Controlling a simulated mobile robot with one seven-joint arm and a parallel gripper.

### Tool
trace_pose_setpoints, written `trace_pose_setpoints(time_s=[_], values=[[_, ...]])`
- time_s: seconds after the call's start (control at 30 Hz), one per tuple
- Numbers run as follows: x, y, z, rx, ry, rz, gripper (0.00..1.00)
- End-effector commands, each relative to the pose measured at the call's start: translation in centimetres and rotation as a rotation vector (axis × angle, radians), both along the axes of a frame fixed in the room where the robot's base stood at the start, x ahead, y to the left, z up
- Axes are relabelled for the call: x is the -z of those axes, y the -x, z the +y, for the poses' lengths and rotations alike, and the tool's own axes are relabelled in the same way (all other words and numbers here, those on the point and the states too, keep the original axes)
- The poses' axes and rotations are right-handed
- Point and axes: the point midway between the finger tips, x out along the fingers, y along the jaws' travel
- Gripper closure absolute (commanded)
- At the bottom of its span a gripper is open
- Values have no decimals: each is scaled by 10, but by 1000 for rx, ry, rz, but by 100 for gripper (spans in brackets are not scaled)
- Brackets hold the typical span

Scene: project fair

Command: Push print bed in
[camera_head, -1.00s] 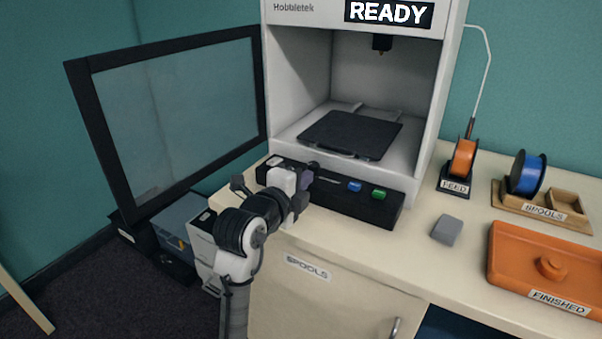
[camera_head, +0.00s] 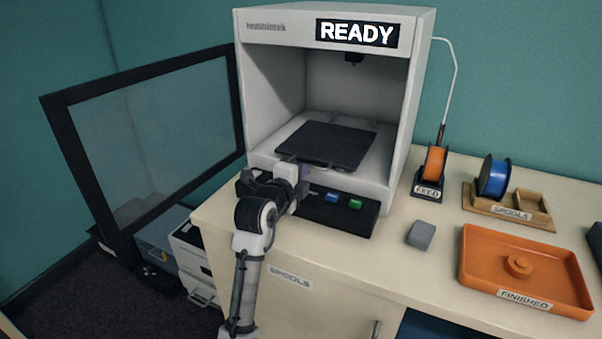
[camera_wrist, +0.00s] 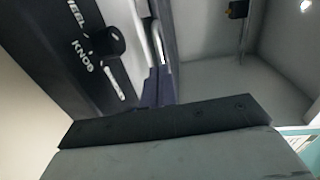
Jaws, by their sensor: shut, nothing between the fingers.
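The print bed (camera_head: 325,144) is a dark flat plate inside the open white printer (camera_head: 399,120), with a handle along its front edge. It lies flat and reaches toward the front opening. My gripper (camera_head: 303,173) is shut and empty at the printer's front, close to the left part of the bed's front edge. My arm hides part of that edge, so I cannot tell whether the fingers touch it. In the wrist view the bluish fingers (camera_wrist: 158,90) are together beside the black control panel (camera_wrist: 75,55). The printer's display reads READY.
The panel in front carries a blue button (camera_head: 332,197) and a green button (camera_head: 355,203). The open glass door (camera_head: 160,140) stands left. To the right are the orange feed spool (camera_head: 435,161), a grey block (camera_head: 421,234) and the orange FINISHED tray (camera_head: 480,272).

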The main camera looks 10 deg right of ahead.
Motion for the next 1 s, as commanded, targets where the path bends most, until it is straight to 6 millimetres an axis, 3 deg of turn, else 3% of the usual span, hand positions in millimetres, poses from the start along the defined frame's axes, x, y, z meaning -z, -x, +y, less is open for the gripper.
trace_pose_setpoints(time_s=[0.37, 1.0], values=[[1, -35, -26, 1, -2, -1, 100], [0, -36, -31, 0, 1, -5, 100]])
